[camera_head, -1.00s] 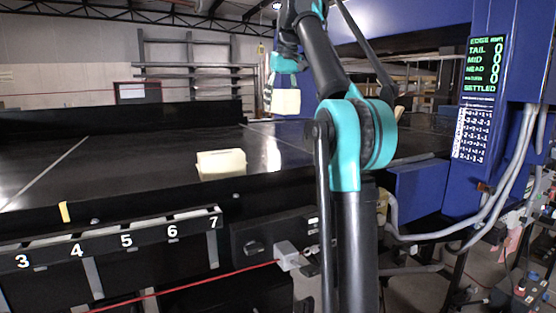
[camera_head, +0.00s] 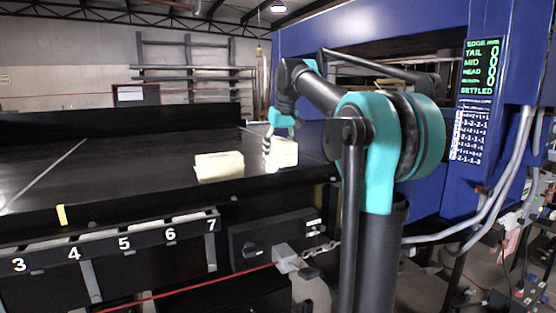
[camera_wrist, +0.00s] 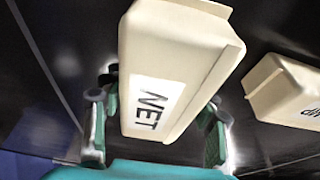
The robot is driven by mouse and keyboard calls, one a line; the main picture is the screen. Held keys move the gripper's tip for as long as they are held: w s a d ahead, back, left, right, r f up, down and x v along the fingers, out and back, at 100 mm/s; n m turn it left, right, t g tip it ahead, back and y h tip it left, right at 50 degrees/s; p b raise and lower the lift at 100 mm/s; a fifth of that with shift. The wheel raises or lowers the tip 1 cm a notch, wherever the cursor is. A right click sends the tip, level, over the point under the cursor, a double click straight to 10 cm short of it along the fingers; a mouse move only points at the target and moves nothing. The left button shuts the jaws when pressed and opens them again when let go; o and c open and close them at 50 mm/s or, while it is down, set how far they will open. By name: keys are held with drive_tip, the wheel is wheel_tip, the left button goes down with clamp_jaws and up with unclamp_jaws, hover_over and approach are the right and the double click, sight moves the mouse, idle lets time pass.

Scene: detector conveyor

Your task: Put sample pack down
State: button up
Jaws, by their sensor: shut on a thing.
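A cream sample pack (camera_head: 284,152) with a white label is between the fingers of my gripper (camera_head: 272,138), low over the black conveyor belt (camera_head: 130,170). I cannot tell whether its underside touches the belt. In the wrist view the pack (camera_wrist: 180,50) fills the middle, its label reading "NET", with green fingers of my gripper (camera_wrist: 160,110) shut on both sides. A second cream pack (camera_head: 219,166) lies on the belt just left of it, near the front edge. That pack (camera_wrist: 288,92) shows at the right in the wrist view, apart from the held one.
A blue machine housing (camera_head: 425,60) with an opening stands right and behind; its screen (camera_head: 480,66) reads "SETTLED". A front rail (camera_head: 100,248) carries numbers 3 to 7. A red cord (camera_head: 190,289) runs below. The belt's left part is clear.

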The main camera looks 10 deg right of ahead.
sight(281, 140)
drive_tip(key=shift+f, duration=1.35)
drive_tip(key=shift+f, duration=0.1)
drive_tip(key=o, duration=1.6)
drive_tip(key=v, duration=1.2)
